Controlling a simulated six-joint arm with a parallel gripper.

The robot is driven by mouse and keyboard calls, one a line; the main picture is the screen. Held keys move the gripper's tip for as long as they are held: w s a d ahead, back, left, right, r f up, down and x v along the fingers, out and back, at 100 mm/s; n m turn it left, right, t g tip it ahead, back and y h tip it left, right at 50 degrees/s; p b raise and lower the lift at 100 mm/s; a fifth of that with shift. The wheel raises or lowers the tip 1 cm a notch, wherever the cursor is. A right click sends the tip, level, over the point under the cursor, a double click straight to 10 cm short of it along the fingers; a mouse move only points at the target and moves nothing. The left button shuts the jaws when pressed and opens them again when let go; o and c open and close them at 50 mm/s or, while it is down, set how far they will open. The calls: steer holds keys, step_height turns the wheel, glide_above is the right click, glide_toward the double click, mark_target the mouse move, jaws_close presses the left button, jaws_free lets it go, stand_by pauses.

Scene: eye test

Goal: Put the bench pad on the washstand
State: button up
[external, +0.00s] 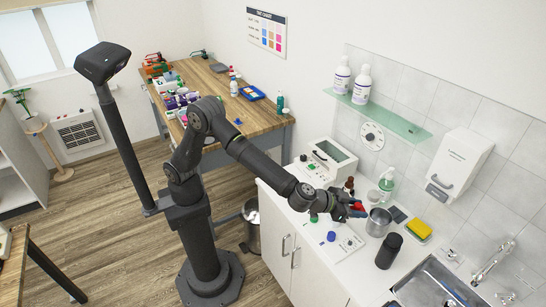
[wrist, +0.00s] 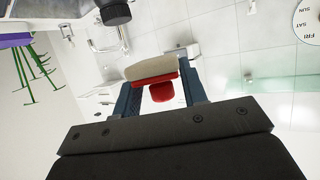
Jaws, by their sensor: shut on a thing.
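My gripper (external: 352,207) is shut on a small red and beige pad (wrist: 158,67) with a red knob, which I take to be the bench pad. In the wrist view the pad sits between the two fingertips, red knob toward the palm and beige face away. In the external view only a bit of its red (external: 358,206) shows at the fingers. The gripper and pad appear above the white top of the washstand (external: 355,268), close to a metal cup (external: 378,224). The exact height above the top is hard to tell.
A black bottle (external: 388,252), yellow sponge (external: 418,230), soap pump (external: 386,183) and brown bottle (external: 349,185) crowd the top. A sink (external: 437,287) and tap (external: 492,262) are at right. A glass shelf (external: 390,121) hangs above. A cluttered workbench (external: 255,107) stands behind.

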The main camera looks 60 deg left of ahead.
steer(key=s+d+m+g+h, duration=0.35)
steer(key=s+d, duration=0.85)
steer(key=s, duration=0.4)
glide_above(358, 283)
steer(key=shift+m+t+h, duration=0.25)
steer(key=shift+m+t, duration=0.1)
step_height(358, 283, down, 19)
steer(key=shift+f, duration=2.2)
steer(key=shift+f, duration=0.15)
steer(key=o, duration=1.1)
steer(key=shift+c, duration=0.2)
